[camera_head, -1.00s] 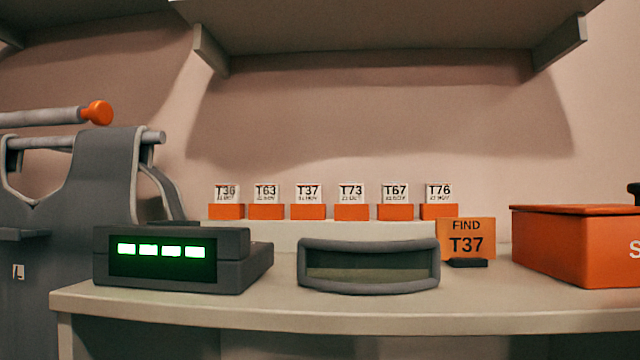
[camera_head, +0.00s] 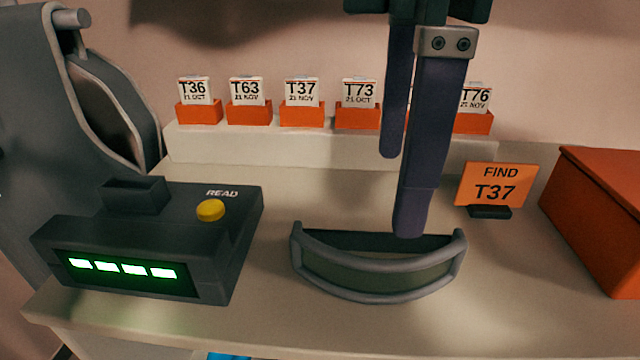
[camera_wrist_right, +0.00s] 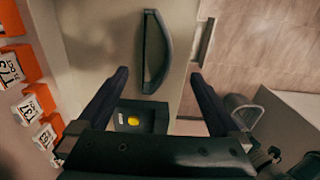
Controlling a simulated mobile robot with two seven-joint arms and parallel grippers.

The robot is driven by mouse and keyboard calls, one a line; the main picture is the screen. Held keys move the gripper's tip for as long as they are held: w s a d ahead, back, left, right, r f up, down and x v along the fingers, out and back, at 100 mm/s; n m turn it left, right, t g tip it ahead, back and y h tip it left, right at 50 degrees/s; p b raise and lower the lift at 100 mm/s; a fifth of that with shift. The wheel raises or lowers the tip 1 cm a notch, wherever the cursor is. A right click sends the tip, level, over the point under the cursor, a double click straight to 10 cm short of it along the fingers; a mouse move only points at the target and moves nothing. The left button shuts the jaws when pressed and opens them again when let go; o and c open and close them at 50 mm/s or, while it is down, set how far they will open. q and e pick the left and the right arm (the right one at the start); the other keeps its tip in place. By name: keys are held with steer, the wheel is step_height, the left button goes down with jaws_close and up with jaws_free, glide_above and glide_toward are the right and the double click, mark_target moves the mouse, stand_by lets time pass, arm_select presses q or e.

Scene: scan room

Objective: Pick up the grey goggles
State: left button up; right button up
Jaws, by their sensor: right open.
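The grey goggles (camera_head: 372,291), a curved frame with a dull green lens, stand on the pale counter in the middle of the head view. They also show in the wrist view (camera_wrist_right: 166,62), between the lines of the two fingers. My right gripper (camera_head: 399,196) comes down from the top of the head view, open and empty. Its nearer fingertip overlaps the goggles' back edge in the picture; I cannot tell whether it touches. In the wrist view both fingers of the right gripper (camera_wrist_right: 160,73) are spread apart. My left gripper is not in view.
A dark reader (camera_head: 150,235) with a yellow button stands left of the goggles. Tags in orange holders (camera_head: 302,113) line a raised ledge (camera_head: 300,148) behind. A "FIND T37" sign (camera_head: 495,185) and an orange box (camera_head: 600,215) are at right. A grey apron (camera_head: 45,150) hangs at left.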

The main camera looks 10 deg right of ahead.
mark_target(381, 241)
step_height(381, 241, down, 4)
steer(key=shift+r, duration=0.1)
steer(key=shift+w+f+b, duration=0.15)
steer(key=shift+f+b, duration=0.2)
steer(key=shift+f, duration=1.05)
steer(key=shift+w+f+b, duration=0.15)
steer(key=shift+f+b, duration=0.15)
steer(key=shift+f, duration=1.1)
steer(key=shift+a, duration=0.1)
steer(key=c, duration=1.4)
